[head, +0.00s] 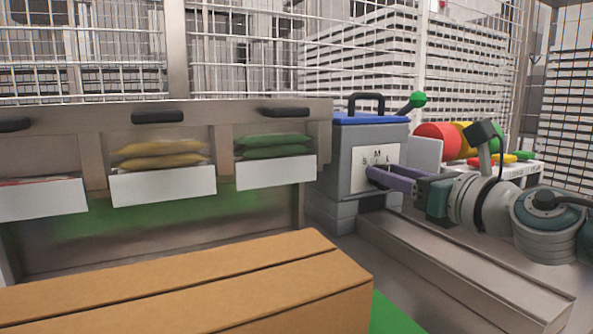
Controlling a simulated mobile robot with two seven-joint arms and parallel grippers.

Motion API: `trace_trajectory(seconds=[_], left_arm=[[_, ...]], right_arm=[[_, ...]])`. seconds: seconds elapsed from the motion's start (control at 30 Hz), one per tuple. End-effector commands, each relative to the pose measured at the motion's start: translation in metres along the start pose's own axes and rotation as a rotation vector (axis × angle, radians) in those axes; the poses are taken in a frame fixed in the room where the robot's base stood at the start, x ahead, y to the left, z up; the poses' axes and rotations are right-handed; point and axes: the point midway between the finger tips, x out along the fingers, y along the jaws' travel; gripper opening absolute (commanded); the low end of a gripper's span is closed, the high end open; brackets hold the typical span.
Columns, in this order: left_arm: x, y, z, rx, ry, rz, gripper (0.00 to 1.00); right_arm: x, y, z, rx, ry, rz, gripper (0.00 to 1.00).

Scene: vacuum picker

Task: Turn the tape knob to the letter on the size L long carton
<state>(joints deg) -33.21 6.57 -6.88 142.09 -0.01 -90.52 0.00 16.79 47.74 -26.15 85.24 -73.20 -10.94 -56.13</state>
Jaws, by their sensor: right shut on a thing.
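The tape machine (350,150) is a grey box with a blue lid, a black handle on top and a green-tipped lever (417,100). Its white front dial plate (388,157) carries the letters S, M and L. My right gripper (372,176) comes from the right and is shut at the lower part of this plate. The tape knob is hidden by the fingers, so I cannot read where it points. A long brown carton (190,290) lies in the foreground; no size letter shows on its visible faces. My left gripper is not in view.
White bins with yellow bags (160,155), green bags (272,146) and red items (40,180) line the left. Red, yellow and green rolls (437,143) stand behind my right arm. A metal ledge (465,265) runs below it. Wire mesh closes the back.

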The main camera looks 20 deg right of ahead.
Motion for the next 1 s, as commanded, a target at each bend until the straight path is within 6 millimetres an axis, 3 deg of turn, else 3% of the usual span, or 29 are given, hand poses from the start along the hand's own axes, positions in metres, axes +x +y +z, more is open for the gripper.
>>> trace_trajectory(seconds=[0.37, 1.0], left_arm=[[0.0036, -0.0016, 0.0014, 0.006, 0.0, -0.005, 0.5], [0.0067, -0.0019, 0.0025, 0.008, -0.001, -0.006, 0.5]], right_arm=[[0.0, -0.0011, -0.0002, 0.125, -0.002, 0.0, 0.0], [0.0, -0.006, -0.001, 0.635, -0.002, 0.0, 0.0]])
